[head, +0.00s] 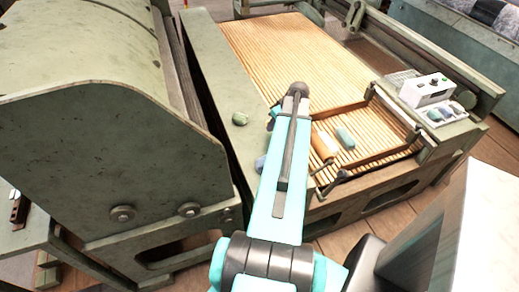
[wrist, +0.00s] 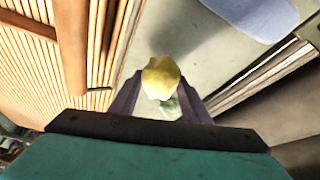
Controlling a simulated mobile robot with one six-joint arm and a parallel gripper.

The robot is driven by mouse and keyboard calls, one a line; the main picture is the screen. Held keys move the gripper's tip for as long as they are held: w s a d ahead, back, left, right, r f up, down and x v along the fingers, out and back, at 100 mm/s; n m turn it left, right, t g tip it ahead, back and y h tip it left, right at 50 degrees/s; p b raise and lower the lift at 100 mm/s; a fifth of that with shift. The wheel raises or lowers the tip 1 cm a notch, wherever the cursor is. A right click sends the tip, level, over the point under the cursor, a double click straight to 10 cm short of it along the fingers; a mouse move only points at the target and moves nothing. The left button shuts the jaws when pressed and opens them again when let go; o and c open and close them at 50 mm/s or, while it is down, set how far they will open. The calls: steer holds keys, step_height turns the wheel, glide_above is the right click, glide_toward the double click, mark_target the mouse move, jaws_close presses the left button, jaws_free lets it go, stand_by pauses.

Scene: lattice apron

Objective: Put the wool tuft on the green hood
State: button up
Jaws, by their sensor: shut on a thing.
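A pale yellow lump, which looks like the wool tuft (wrist: 161,76), sits between the fingertips of my gripper (wrist: 159,90) in the wrist view. My gripper is shut on it. In the head view my arm hides the tuft and most of the gripper. The green hood (head: 100,130) is the large, worn, curved cover filling the left of the head view. My gripper is to the right of the hood, over the flat green ledge (head: 212,70) beside the slatted bed.
A green lump (head: 240,118) lies on the ledge. The slatted wooden bed (head: 285,60) holds a tan roller (head: 323,145) and a blue-green lump (head: 345,138). A white box (head: 426,90) stands at the right. A dark gap separates hood and ledge.

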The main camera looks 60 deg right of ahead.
steer(key=shift+w+f+b, duration=0.3)
steer(key=shift+f, duration=0.3)
steer(key=shift+d, duration=0.1)
steer(key=shift+w+d+p, duration=0.35)
steer(key=shift+w+d, duration=0.15)
steer(key=shift+w, duration=0.2)
steer(key=p, duration=0.5)
glide_toward(257, 116)
steer(key=shift+w+d+f, duration=0.2)
steer(key=shift+w, duration=0.25)
steer(key=shift+w+d+f, duration=0.15)
steer(key=shift+w+d, duration=0.05)
steer(key=shift+w, duration=0.35)
steer(key=shift+f, duration=0.15)
steer(key=shift+f+p, duration=0.7)
steer(key=shift+f, duration=0.95)
